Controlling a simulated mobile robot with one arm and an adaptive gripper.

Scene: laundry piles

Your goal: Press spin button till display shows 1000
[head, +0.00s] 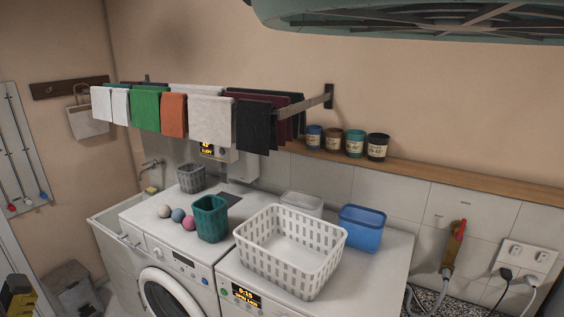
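Two white machines stand side by side. The left machine (150,240) has a round door and a small dark display (184,260) on its front panel, with no digits I can read. The right machine (228,266) has a lit display (246,295) with yellow digits that look like 0:15 and a smaller line I cannot read. Small buttons sit beside this display, one of them green, but no spin label is legible. The lower front of the right machine is cut off by the frame.
A white basket (290,250), blue bin (362,228), green bin (210,218) and several balls sit on the machines. Folded cloths hang on a wall rack (325,99) above. A wall box (218,156) has another lit display. Jars (355,143) line the shelf (440,172).

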